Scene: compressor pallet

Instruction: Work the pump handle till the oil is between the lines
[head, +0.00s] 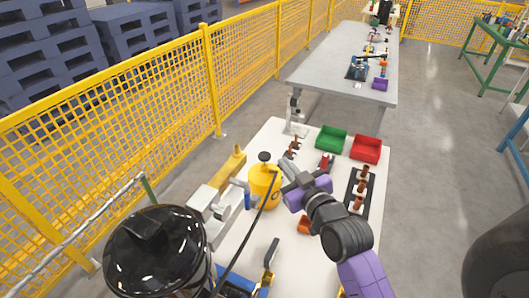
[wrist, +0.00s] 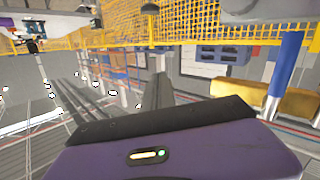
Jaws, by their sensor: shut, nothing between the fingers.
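A yellow drum (head: 259,190) stands on the white bench in the head view, with a black knob (head: 265,157) on top that looks like the pump handle. A dark hose (head: 244,238) runs from near the drum down toward a glossy black compressor dome (head: 155,250) at the lower left. My gripper (head: 284,171) is just right of the drum, near its top; I cannot tell whether it touches. In the wrist view its dark fingers (wrist: 157,90) are together, with nothing seen between them. The oil level and its lines cannot be made out.
Right of my arm is a black rack (head: 371,190) with copper-coloured parts. Green (head: 331,138) and red (head: 366,149) bins stand at the bench's far end. A grey metal block (head: 208,203) is left of the drum. A yellow mesh fence (head: 120,130) runs along the left.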

